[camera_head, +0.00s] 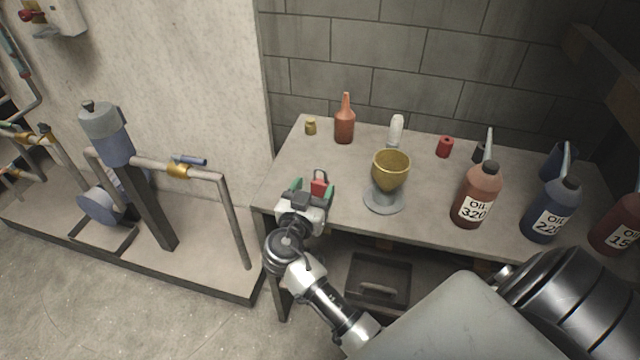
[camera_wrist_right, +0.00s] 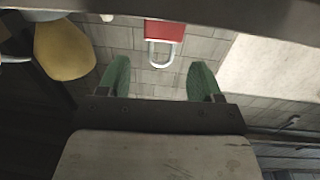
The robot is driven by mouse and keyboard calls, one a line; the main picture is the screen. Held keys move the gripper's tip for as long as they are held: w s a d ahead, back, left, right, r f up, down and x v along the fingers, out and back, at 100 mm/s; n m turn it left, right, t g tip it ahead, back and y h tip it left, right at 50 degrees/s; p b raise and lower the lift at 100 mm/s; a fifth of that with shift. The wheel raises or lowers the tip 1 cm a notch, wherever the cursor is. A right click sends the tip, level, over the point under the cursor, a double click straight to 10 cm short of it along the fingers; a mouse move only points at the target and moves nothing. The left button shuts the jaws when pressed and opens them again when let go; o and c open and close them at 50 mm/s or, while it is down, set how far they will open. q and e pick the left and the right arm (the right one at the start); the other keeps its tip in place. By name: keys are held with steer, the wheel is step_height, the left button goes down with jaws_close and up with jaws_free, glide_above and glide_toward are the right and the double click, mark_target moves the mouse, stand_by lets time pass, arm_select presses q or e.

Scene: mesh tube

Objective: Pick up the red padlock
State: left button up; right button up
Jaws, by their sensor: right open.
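The red padlock (camera_head: 319,188) stands on the worktable near its front left, with its shackle up. It also shows in the right wrist view (camera_wrist_right: 164,30), where its red body and pale shackle appear at the top, beyond and between the fingertips. My right gripper (camera_head: 312,186) is at the table's front edge, just in front of the padlock. Its green-tipped fingers (camera_wrist_right: 160,78) are spread apart with nothing held between them. Whether the fingers flank the padlock's body is hard to tell. My left gripper is not in view.
On the table (camera_head: 290,157), a gold cup-shaped funnel (camera_head: 391,170) on a grey base (camera_head: 384,200) stands right of the padlock. An orange-red bottle (camera_head: 344,124) stands behind. Oil bottles (camera_head: 477,196) stand at the right. A pipe stand (camera_head: 236,220) is left of the table.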

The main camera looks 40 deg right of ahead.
mark_target(319, 176)
steer(key=x, duration=0.4)
steer(key=shift+w+p, duration=0.1)
steer(key=shift+p, duration=0.2)
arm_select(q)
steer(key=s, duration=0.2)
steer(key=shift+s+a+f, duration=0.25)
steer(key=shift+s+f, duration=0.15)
arm_select(e)
steer(key=c, duration=0.9)
steer(key=shift+o, duration=0.2)
